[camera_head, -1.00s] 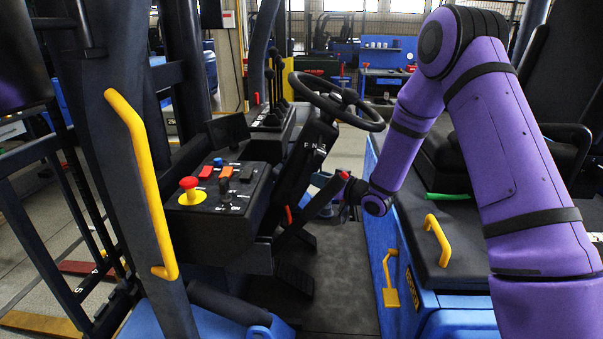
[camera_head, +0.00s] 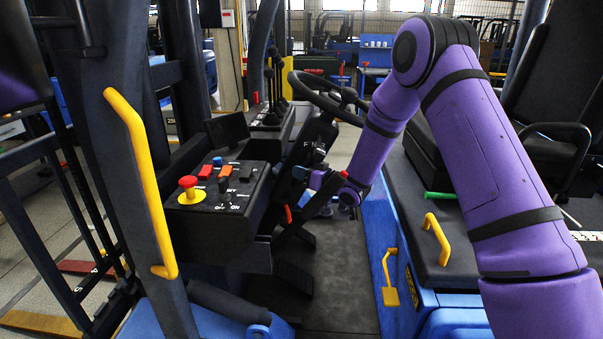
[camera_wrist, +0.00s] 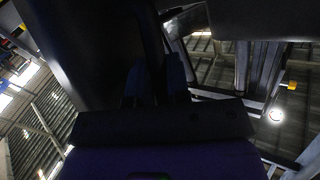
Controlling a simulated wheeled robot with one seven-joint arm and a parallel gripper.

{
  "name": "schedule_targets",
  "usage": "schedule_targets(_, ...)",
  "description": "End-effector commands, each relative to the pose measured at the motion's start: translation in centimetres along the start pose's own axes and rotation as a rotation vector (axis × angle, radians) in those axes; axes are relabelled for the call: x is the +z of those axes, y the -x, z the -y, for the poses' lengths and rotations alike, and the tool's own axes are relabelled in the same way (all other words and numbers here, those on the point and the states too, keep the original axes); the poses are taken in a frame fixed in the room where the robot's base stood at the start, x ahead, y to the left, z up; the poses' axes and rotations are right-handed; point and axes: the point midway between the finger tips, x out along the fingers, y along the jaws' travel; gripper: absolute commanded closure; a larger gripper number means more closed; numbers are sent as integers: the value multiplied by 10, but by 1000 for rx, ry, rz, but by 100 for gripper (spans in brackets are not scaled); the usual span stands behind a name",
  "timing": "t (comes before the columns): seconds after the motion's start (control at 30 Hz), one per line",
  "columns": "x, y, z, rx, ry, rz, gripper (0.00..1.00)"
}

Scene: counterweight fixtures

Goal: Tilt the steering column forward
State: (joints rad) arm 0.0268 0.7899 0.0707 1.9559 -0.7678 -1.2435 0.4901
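The steering column (camera_head: 298,160) is a dark post rising from the forklift floor, with the black steering wheel (camera_head: 322,97) on its top. The column leans, and its upper part has white lettering. A small orange-red piece (camera_head: 288,213) shows low on the column. My gripper (camera_head: 311,190) is at the column's right side, below the wheel, and its fingers partly merge with the column's dark shape.
A control console (camera_head: 222,188) with a red stop button (camera_head: 188,182) stands left of the column. A yellow grab handle (camera_head: 143,180) is on the left pillar. The seat base (camera_head: 430,215) with a yellow handle (camera_head: 436,240) is to the right. Dark floor lies between.

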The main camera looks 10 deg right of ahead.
Motion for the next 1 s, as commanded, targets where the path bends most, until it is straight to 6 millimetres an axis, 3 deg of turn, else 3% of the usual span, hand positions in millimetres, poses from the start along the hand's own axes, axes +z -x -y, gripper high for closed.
schedule_targets(0.17, -2, -3, 2, 0, 5, 5, 100)
schedule_targets(0.43, -11, -31, 22, 15, 42, 64, 100)
schedule_targets(0.77, -12, -33, 24, 19, 46, 73, 100)
schedule_targets(0.8, -12, -33, 23, 19, 46, 73, 76)
schedule_targets(1.0, -11, -33, 23, 19, 46, 73, 74)
